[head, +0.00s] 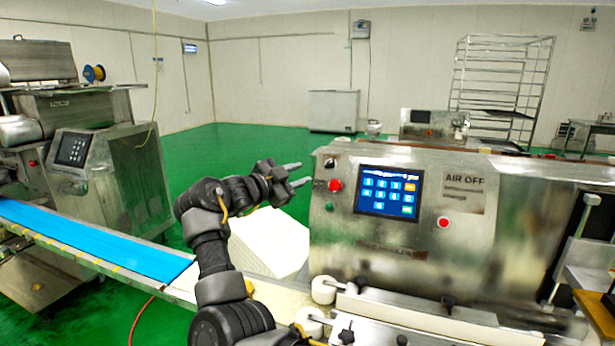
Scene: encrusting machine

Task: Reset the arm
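I cannot tell whether the fingertips touch the panel. The machine (480,250) has a lit blue touch screen (388,193), a green button (329,207) and another red button (443,223).
A blue conveyor belt (90,240) runs in from the left, below another steel machine (130,180). A white block-like surface (268,243) lies behind my forearm. White rollers (324,289) and a rail are at the bottom. Green floor (240,143) is open behind; a wire rack (500,85) stands at the back.

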